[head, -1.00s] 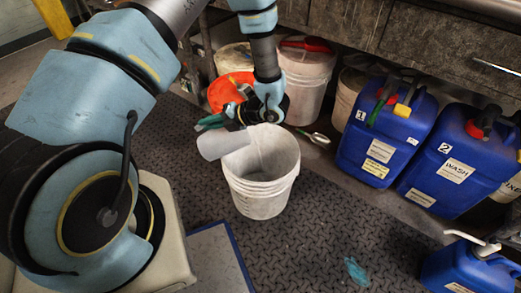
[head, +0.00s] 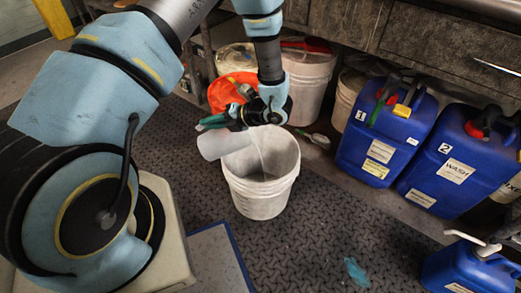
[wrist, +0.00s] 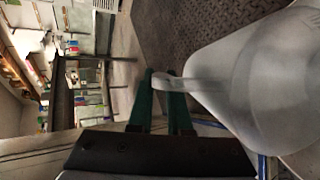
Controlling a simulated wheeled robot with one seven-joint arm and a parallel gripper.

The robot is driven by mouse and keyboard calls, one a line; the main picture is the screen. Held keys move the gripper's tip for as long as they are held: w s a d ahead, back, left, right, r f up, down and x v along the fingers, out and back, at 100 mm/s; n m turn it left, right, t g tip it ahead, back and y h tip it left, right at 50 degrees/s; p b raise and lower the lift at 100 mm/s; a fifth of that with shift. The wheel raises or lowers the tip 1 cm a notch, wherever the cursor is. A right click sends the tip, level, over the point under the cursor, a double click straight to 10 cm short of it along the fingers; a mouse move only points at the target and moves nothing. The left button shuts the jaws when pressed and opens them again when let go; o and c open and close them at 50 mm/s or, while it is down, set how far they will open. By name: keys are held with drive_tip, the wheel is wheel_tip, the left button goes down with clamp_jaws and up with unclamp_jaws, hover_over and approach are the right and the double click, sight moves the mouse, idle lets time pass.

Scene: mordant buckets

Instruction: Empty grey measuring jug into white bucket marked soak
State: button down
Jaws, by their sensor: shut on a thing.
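The pale grey measuring jug (head: 222,143) lies tipped nearly on its side in the head view, its right end over the white bucket (head: 258,202). The bucket stands upright on the floor; no marking is readable on its visible side. A thin pale streak (head: 262,160) runs from the jug's right end down into the bucket. My gripper (head: 208,123), with green fingers, is above and beside the jug. In the wrist view my gripper (wrist: 160,82) is shut on the handle of the jug (wrist: 265,85). The jug's inside is hidden.
Blue canisters (head: 385,130) line the right, with a smaller blue one (head: 465,270) in front. A teal scrap (head: 356,271) lies on the mat. Floor in front of the bucket is clear.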

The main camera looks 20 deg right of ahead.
drive_tip(key=shift+s+d+r+t+y, duration=0.15)
drive_tip(key=shift+d+t+y, duration=0.15)
drive_tip(key=shift+d+y, duration=0.35)
idle(1.9)
drive_tip(key=shift+s+d+m+t+y+b, duration=0.25)
drive_tip(key=shift+d+b, duration=0.25)
drive_tip(key=shift+d, duration=0.35)
drive_tip(key=shift+s+d+m+t+y+b, duration=0.15)
drive_tip(key=shift+d+y+b, duration=0.25)
drive_tip(key=shift+d, duration=0.45)
idle(0.8)
drive_tip(key=shift+d+r, duration=0.1)
drive_tip(key=shift+d, duration=0.2)
drive_tip(key=shift+a, duration=0.1)
